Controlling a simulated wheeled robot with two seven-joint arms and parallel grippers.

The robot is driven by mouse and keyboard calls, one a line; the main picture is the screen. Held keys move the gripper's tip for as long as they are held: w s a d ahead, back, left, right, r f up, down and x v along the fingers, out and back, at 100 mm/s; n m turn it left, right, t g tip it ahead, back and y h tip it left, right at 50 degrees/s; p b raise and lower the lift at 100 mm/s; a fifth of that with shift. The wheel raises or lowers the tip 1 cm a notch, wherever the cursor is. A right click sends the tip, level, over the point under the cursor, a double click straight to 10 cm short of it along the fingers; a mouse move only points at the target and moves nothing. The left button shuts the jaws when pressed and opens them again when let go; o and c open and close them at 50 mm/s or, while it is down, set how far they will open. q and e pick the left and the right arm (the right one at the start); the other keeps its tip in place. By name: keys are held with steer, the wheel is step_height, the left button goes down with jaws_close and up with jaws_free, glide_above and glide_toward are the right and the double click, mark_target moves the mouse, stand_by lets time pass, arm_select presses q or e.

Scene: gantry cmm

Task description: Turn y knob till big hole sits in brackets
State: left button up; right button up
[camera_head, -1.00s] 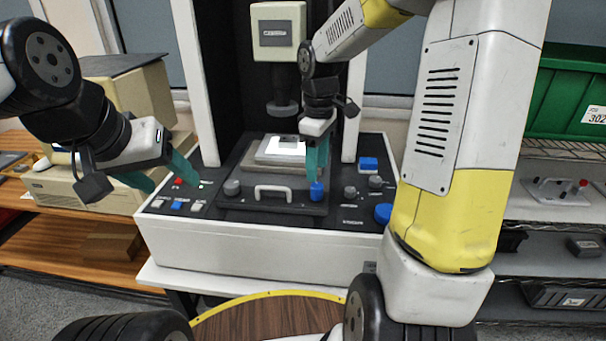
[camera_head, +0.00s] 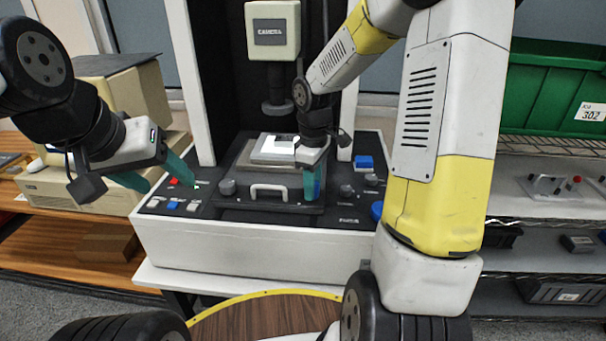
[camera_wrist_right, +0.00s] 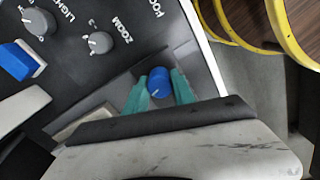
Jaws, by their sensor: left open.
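The measuring machine's front panel (camera_head: 260,235) carries a blue knob (camera_head: 309,187) right of a white handle. My right gripper (camera_head: 312,172) is down at this knob. In the right wrist view the knob (camera_wrist_right: 159,82) sits between the two teal fingers (camera_wrist_right: 160,88), which appear to press on both sides; a white mark shows on its top. A plate with a pale part (camera_head: 275,148) lies on the stage under the camera head. Its holes and brackets cannot be made out. My left gripper (camera_head: 158,178) is open and empty above the panel's left end.
The camera column (camera_head: 273,30) stands over the stage. Grey knobs (camera_head: 346,191) and another blue knob (camera_head: 377,210) are to the right. Buttons (camera_head: 174,205) lie at the panel's left. A green bin (camera_head: 555,90) is on the right shelf.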

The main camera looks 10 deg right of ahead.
jaws_close()
steer(key=shift+m, duration=0.3)
steer(key=shift+m, duration=2.7)
steer(key=o, duration=0.9)
jaws_free()
steer(key=shift+c, duration=0.2)
steer(key=shift+r, duration=0.1)
